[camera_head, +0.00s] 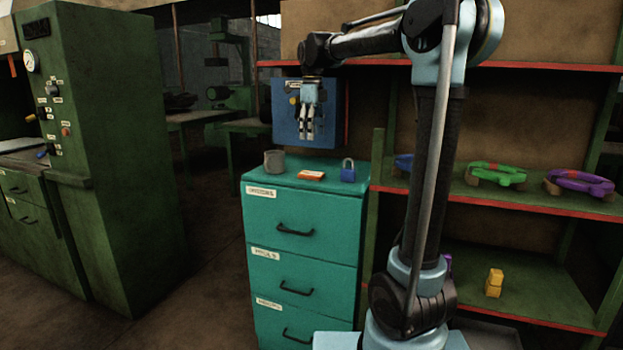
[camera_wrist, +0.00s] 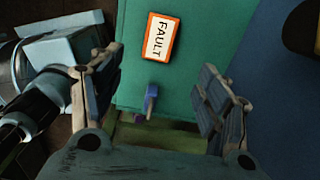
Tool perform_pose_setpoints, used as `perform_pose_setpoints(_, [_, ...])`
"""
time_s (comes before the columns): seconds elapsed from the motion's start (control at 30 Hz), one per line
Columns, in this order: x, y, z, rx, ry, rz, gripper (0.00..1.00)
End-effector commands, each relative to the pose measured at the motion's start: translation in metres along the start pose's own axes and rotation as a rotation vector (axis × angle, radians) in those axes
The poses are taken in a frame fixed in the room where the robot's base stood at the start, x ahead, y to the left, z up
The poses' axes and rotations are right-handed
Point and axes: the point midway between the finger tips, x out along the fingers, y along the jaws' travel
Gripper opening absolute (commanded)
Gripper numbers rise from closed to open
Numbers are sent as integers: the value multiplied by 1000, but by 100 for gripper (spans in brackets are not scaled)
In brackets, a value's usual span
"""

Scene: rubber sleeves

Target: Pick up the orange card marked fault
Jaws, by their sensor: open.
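The orange card (camera_head: 311,175) lies flat on top of the teal drawer cabinet (camera_head: 258,216), between a grey cup and a blue padlock. In the wrist view the card (camera_wrist: 159,37) shows an orange border and a white face reading FAULT. My gripper (camera_head: 306,137) hangs above the cabinet top, fingers pointing down, in front of a blue wall box. In the wrist view my gripper's two fingers (camera_wrist: 152,88) are spread wide with nothing between them gripped. The card is apart from the fingers, toward the upper part of that view.
The grey cup (camera_head: 274,161) stands left of the card, and the blue padlock (camera_head: 348,171) stands right of it; the padlock also shows in the wrist view (camera_wrist: 150,101). The blue box (camera_head: 284,125) is behind. Shelves with coloured valve handles (camera_head: 496,173) stand to the right.

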Motion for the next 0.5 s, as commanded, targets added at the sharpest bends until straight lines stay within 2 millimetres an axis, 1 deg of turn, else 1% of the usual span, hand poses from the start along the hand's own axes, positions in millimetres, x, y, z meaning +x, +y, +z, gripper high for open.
perform_pose_setpoints(0.03, [9,0,0,0,0,0,69])
perform_pose_setpoints(0.3, [56,0,0,-1,0,0,69])
perform_pose_setpoints(0.4, [70,0,0,-1,0,0,69])
perform_pose_setpoints(0.5, [80,0,0,-2,0,0,69])
